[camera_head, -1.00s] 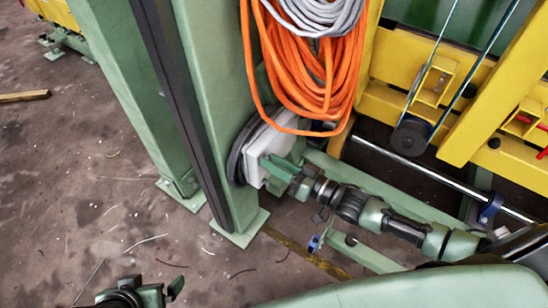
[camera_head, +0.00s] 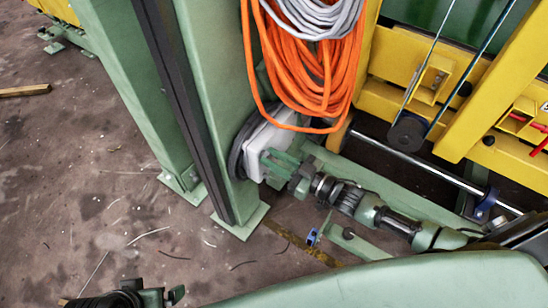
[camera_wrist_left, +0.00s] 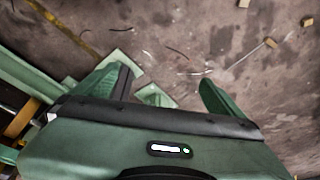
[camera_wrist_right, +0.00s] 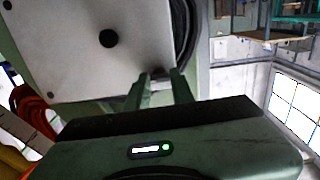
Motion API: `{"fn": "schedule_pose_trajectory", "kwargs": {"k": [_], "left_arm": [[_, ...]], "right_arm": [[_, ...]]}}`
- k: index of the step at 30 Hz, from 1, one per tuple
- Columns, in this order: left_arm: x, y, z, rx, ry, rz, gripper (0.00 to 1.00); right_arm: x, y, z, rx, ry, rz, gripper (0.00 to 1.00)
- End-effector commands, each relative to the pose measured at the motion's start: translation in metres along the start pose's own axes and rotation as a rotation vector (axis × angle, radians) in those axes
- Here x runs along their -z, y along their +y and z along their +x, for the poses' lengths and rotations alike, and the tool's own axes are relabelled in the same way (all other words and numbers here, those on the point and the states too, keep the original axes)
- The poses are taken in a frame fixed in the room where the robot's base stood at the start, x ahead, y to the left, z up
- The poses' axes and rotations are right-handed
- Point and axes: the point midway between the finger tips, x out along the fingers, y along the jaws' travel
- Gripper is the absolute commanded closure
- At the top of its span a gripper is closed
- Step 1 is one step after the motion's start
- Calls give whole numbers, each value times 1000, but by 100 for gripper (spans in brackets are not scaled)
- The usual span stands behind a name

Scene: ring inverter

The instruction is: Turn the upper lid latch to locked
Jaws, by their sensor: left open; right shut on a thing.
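A white box (camera_head: 268,138) is fixed to the side of the green post, partly under the hanging cable loops. My right gripper (camera_head: 268,164) reaches its lower front edge. In the right wrist view the white lid (camera_wrist_right: 70,50) has a black round knob (camera_wrist_right: 108,38) and dark corner screws. There my right gripper (camera_wrist_right: 161,82) is shut on a small grey latch (camera_wrist_right: 160,77) at the lid's edge; the fingers hide most of it, so I cannot read its position. My left gripper (camera_wrist_left: 165,88) is open and empty above the floor.
Orange cable (camera_head: 300,70) and grey cable (camera_head: 325,15) hang just above the box. The green post (camera_head: 205,90) stands left of it. A yellow frame (camera_head: 480,100) with a metal rod is at the right. The floor (camera_head: 80,190) at left is mostly clear, with scattered scraps.

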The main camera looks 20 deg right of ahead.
Motion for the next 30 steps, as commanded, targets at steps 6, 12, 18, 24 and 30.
{"fn": "schedule_pose_trajectory", "kwargs": {"k": [6,12,18,24,30], "left_arm": [[0,0,0,0,1,0,0],[0,0,0,0,1,0,0],[0,0,0,0,1,0,0],[2,0,2,-1,2,0,0],[0,2,42,-5,-25,2,0]], "right_arm": [[0,0,0,1,-1,-2,100],[0,0,0,0,-1,-2,55],[0,0,0,0,0,-1,55],[9,0,0,1,1,-1,55],[42,1,0,1,2,-1,55]]}}
